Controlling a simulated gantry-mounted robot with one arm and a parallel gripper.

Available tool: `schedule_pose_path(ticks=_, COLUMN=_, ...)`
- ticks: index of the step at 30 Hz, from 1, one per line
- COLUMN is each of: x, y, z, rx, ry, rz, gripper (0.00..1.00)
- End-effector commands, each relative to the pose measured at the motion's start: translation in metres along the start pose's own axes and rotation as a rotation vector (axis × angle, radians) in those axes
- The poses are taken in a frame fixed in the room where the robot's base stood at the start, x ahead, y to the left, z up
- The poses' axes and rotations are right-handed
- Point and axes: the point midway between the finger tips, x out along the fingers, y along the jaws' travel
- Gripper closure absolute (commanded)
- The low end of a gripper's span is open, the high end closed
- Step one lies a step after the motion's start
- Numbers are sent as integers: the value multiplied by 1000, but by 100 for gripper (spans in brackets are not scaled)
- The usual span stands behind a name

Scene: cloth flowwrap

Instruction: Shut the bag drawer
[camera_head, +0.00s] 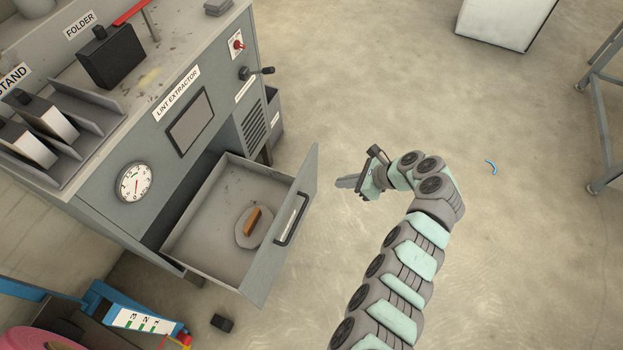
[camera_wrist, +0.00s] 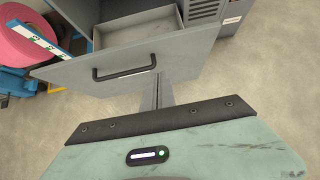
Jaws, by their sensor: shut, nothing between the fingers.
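The bag drawer (camera_head: 196,239) is pulled out of the grey cabinet. Its front panel has a dark bar handle (camera_head: 292,219). A brown block on a round light-grey piece (camera_head: 240,231) lies inside it. In the wrist view the drawer front (camera_wrist: 98,78) and its handle (camera_wrist: 124,66) face me, with part of the drawer's inside behind. My gripper (camera_head: 342,184) is to the right of the drawer front in the head view, apart from the handle. Its fingers (camera_wrist: 164,92) are shut and empty and overlap the right part of the drawer front in the wrist view.
The cabinet (camera_head: 165,140) labelled LINT EXTRACTOR carries a gauge (camera_head: 134,182), a red switch and a crank handle (camera_head: 257,71). A small dark block (camera_head: 221,323) lies on the floor near blue equipment (camera_head: 110,300). A blue scrap (camera_head: 490,167) lies right of my arm. The floor around is mostly clear.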

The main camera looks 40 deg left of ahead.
Motion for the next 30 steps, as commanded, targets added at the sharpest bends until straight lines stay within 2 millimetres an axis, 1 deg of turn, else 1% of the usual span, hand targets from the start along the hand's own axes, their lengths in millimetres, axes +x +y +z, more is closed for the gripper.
schedule_pose_path(ticks=1, x=0, y=4, z=2, rx=5, ry=-3, rz=17, gripper=100)
schedule_pose_path(ticks=4, x=4, y=6, z=3, rx=9, ry=-6, rz=28, gripper=100)
schedule_pose_path(ticks=8, x=15, y=7, z=2, rx=8, ry=-6, rz=28, gripper=100)
schedule_pose_path(ticks=14, x=49, y=7, z=1, rx=7, ry=-6, rz=25, gripper=100)
schedule_pose_path(ticks=22, x=109, y=9, z=1, rx=6, ry=-5, rz=28, gripper=100)
schedule_pose_path(ticks=24, x=115, y=8, z=14, rx=3, ry=-7, rz=23, gripper=100)
schedule_pose_path(ticks=30, x=127, y=7, z=30, rx=6, ry=-5, rz=19, gripper=100)
